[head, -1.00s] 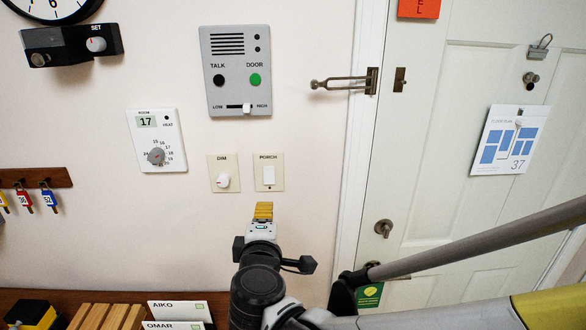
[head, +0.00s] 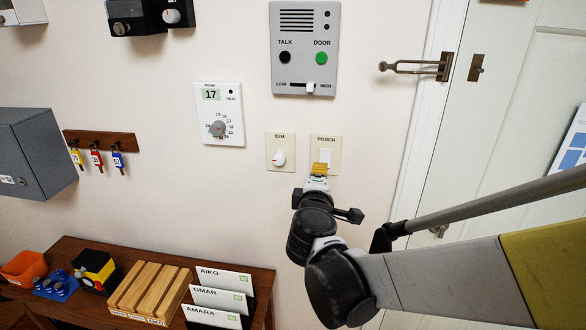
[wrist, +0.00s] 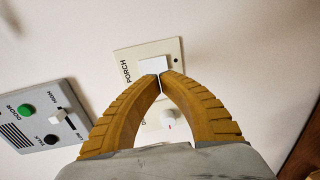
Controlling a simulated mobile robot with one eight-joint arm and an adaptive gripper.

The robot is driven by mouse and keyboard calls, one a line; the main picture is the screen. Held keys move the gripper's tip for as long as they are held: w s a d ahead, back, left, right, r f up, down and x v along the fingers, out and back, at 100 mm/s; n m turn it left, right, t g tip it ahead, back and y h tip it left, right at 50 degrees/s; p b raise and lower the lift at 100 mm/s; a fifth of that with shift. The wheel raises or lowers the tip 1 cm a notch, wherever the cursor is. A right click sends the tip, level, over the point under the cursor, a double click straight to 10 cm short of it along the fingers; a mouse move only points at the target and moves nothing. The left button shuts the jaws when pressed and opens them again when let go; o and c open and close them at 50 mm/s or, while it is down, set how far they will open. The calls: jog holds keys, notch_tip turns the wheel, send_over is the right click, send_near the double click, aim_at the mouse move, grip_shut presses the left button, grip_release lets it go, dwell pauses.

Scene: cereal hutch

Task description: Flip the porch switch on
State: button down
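The porch switch is a white rocker (head: 325,156) on a cream plate (head: 333,142) labelled PORCH, on the wall. My gripper (head: 319,168) is in front of the lower part of this plate in the head view and hides some of it. In the wrist view, the yellow fingers (wrist: 162,78) have their tips together with nothing seen between them. The tips overlap the edge of the white rocker (wrist: 154,66). I cannot tell whether they touch it. Which way the rocker is tipped is not clear.
A DIM knob plate (head: 280,152) is just left of the porch plate. The intercom panel (head: 304,48) and thermostat (head: 218,114) are above and to the left. A door with a latch (head: 417,67) is at right. A wooden table (head: 78,258) with card holders stands below.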

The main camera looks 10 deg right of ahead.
aim_at(325, 158)
jog(key=shift+b+x, duration=0.45)
jog(key=shift+x, duration=2.1)
